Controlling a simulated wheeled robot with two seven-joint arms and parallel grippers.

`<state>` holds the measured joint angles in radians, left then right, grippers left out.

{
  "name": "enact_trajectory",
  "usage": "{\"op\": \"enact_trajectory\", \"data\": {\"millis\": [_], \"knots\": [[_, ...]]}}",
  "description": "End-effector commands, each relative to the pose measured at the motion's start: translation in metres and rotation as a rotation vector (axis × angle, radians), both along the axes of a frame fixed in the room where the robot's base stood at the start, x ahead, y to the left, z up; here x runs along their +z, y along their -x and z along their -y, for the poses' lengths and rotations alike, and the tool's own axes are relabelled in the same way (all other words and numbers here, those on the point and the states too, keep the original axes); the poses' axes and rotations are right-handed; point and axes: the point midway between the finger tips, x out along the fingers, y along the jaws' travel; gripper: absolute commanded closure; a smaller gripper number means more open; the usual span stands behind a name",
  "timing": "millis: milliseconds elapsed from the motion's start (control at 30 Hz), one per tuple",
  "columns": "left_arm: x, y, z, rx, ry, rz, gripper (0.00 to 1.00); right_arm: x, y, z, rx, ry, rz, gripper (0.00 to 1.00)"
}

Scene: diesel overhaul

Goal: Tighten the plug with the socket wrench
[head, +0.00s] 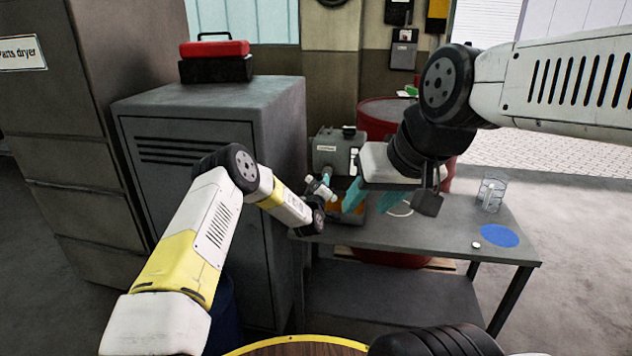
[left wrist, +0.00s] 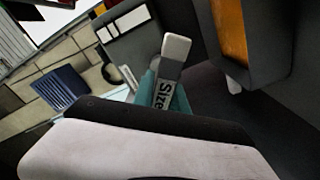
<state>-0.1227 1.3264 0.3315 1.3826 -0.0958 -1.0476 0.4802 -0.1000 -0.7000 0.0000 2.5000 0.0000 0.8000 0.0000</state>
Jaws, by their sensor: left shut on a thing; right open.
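My left gripper (head: 326,181) is shut on the socket wrench (head: 319,190), in front of the grey machine housing (head: 326,147) on the bench. In the left wrist view the wrench (left wrist: 175,48) stands up between teal fingers, with a label reading "Size" on it. My right gripper (head: 374,196) is open, its teal fingers apart above the bench beside the housing. I cannot make out the plug; whether the wrench touches it cannot be told.
A dark tray with orange inside (left wrist: 230,30) is close to the wrench. A grey cabinet (head: 200,110) stands left; a red drum (head: 380,110) stands behind.

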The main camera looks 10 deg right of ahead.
Motion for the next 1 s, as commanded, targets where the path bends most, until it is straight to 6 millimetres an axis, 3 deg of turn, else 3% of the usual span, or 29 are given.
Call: {"op": "enact_trajectory", "data": {"millis": [800,1000], "knots": [[0.0013,-0.0015,0.0038,0.001,-1.708,0.56,1.0,0.0,0.0,0.0,0.0,0.0,0.0,0.54],[0.0014,-0.0024,0.0024,0.003,-1.906,0.622,1.0,0.0,0.0,0.0,0.0,0.0,0.0,0.54]]}}
